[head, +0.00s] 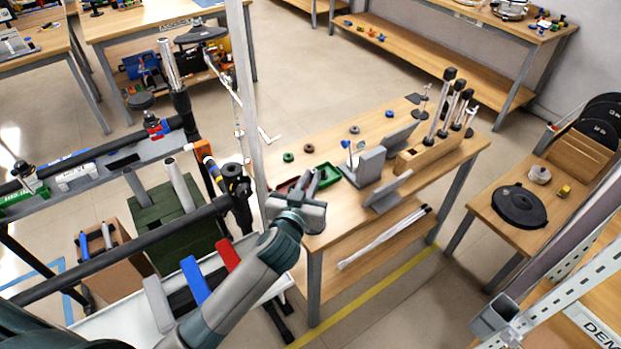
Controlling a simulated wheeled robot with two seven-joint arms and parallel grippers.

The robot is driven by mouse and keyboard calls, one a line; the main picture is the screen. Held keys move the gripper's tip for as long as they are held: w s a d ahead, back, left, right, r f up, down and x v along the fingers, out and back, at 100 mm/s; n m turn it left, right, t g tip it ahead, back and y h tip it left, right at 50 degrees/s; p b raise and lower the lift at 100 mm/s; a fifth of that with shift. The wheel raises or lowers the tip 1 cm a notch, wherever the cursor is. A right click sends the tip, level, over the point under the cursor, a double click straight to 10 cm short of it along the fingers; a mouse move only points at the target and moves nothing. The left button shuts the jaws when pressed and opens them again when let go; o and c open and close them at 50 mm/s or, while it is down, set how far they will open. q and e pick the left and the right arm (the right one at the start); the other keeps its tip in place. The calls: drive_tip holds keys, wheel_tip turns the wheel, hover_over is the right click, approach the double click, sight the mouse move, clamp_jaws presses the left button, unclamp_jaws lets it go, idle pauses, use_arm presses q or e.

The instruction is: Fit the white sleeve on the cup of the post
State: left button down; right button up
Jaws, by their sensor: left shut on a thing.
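My left gripper (311,181) is at the near left end of the wooden table, its fingers pointing away from me. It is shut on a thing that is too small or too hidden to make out. I cannot pick out the white sleeve for sure. A thin pale post (350,156) with a blue part near its top stands beside the grey blocks, to the right of my left gripper and apart from it. I cannot tell whether this is the post with the cup. My right gripper is not in view.
A green tray (321,177) lies just past my left gripper, with a red tray (287,185) to its left. Grey angled blocks (371,166) and a wooden rack (436,153) of upright dark-topped rods stand to the right. Several small rings lie farther back. A metal upright (243,80) rises left of the table.

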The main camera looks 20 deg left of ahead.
use_arm(q)
drive_tip(key=shift+f+b, duration=1.95)
drive_tip(key=shift+f, duration=0.85)
drive_tip(key=shift+p, duration=0.4)
drive_tip(key=shift+f+b, duration=0.4)
drive_tip(key=shift+f, duration=0.1)
idle(0.3)
drive_tip(key=shift+f+b, duration=1.25)
drive_tip(key=shift+f, duration=0.45)
drive_tip(key=c, duration=2.2)
unclamp_jaws()
drive_tip(key=o, duration=0.5)
